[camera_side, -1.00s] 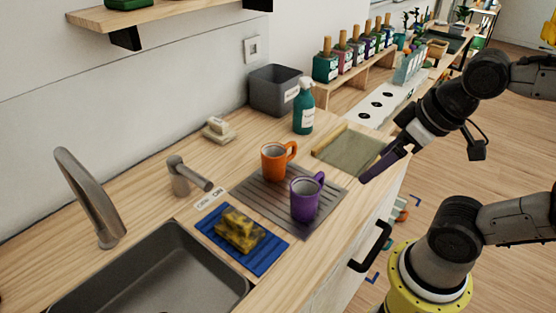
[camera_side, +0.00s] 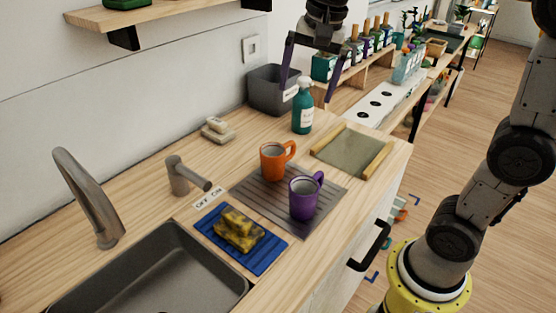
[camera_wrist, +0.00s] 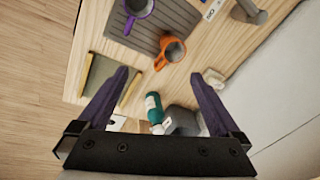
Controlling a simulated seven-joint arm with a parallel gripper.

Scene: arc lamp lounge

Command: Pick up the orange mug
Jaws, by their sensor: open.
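The orange mug (camera_side: 273,161) stands upright on a grey ribbed drying mat (camera_side: 249,185), its handle toward the right and back. In the wrist view the orange mug (camera_wrist: 175,50) is beyond the fingertips, near the top middle. A purple mug (camera_side: 304,200) stands on the same mat, in front and to the right of it; it is also at the top edge of the wrist view (camera_wrist: 139,7). My gripper (camera_side: 307,85) is open and empty, raised above the counter behind the orange mug, near the spray bottle and grey bin. Its two purple fingers also show in the wrist view (camera_wrist: 160,78).
A wooden-edged tray (camera_side: 342,155) lies right of the mat. A tap (camera_side: 88,195) rises at left.

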